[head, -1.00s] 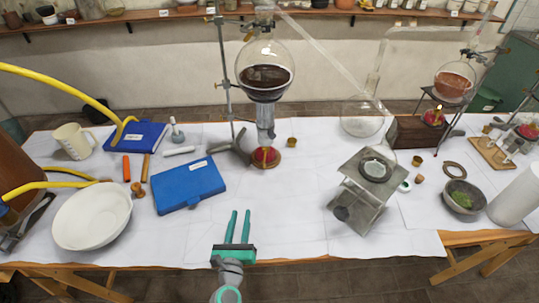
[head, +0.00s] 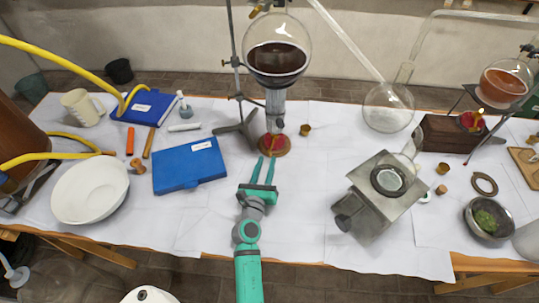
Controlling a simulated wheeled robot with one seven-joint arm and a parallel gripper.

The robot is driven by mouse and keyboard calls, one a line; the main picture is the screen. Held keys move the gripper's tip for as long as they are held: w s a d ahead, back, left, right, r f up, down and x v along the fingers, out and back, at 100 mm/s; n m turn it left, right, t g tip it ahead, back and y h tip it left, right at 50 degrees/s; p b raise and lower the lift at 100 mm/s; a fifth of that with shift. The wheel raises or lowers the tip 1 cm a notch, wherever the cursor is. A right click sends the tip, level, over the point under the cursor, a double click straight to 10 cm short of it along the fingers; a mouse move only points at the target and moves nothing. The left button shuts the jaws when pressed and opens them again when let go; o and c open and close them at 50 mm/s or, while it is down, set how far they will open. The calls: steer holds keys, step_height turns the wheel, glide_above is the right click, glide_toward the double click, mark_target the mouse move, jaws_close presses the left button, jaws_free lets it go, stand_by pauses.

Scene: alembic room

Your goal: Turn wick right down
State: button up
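A metal chimney-like tube (head: 275,108) rises between lamp and flask. The lamp's wick and any small wick knob are too small or hidden to make out. My gripper (head: 267,160) reaches in from the front, its two green fingers parallel with a gap between them. The fingertips are at the front of the lamp in the picture; I cannot tell whether they touch it. Nothing shows between the fingers.
A retort stand (head: 237,75) rises just left of the lamp. A blue case (head: 189,166) lies to the left, and a small brass cup (head: 305,130) to the right. A metal box stand (head: 375,200) is further right.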

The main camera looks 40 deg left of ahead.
mark_target(268, 154)
steer(key=x, duration=0.3)
steer(key=shift+s+a, duration=0.1)
steer(key=shift+a, duration=0.2)
steer(key=shift+w+d, duration=0.15)
steer(key=shift+w, duration=0.3)
jaws_close()
